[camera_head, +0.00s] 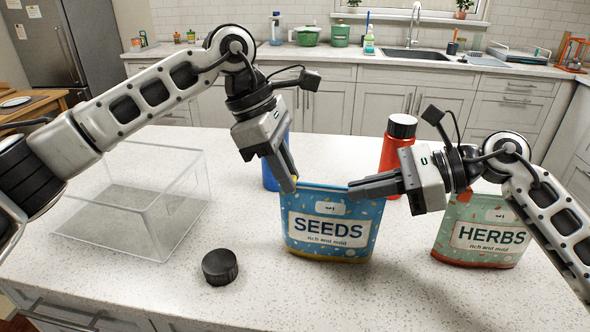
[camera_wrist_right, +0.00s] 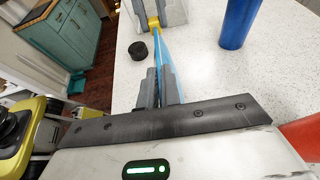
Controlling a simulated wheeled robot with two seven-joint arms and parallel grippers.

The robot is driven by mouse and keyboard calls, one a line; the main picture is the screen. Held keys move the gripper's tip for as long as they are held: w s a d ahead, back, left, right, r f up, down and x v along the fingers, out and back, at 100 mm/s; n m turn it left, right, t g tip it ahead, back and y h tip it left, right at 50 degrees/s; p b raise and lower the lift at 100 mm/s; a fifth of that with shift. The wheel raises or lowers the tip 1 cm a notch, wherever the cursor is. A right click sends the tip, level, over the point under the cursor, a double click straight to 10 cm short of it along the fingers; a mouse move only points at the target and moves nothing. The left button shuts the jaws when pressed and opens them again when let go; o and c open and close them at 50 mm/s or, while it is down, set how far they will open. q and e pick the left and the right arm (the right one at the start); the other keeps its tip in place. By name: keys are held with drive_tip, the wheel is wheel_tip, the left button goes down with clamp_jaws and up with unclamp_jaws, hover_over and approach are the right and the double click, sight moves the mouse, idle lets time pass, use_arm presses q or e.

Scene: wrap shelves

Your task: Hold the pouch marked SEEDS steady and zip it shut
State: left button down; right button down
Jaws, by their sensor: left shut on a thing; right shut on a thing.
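The blue pouch marked SEEDS (camera_head: 330,248) stands upright on the speckled counter, label towards me. My left gripper (camera_head: 294,187) is at its top left corner, shut on a small yellow piece that looks like the zip slider (camera_wrist_right: 154,22). My right gripper (camera_head: 352,189) comes from the right and is shut on the top edge of the pouch, right of the middle. In the right wrist view the pouch's light blue top runs from the yellow piece to my right fingers (camera_wrist_right: 160,88). The fingers hide part of the top edge, and whether the mouth is closed there is unclear.
A green HERBS pouch (camera_head: 479,252) stands at the right, below my right arm. A red bottle (camera_head: 391,155) and a partly hidden blue cylinder (camera_head: 269,177) stand behind. A black round lid (camera_head: 220,266) and a clear empty box (camera_head: 151,232) are left. The front counter is mostly clear.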

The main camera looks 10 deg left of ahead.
use_arm(q)
drive_tip(key=shift+a, duration=0.2)
use_arm(e)
drive_tip(key=shift+d, duration=0.15)
use_arm(q)
drive_tip(key=c, duration=1.3)
unclamp_jaws()
drive_tip(key=shift+d, duration=0.1)
drive_tip(key=v, duration=1.2)
use_arm(e)
drive_tip(key=c, duration=1.5)
unclamp_jaws()
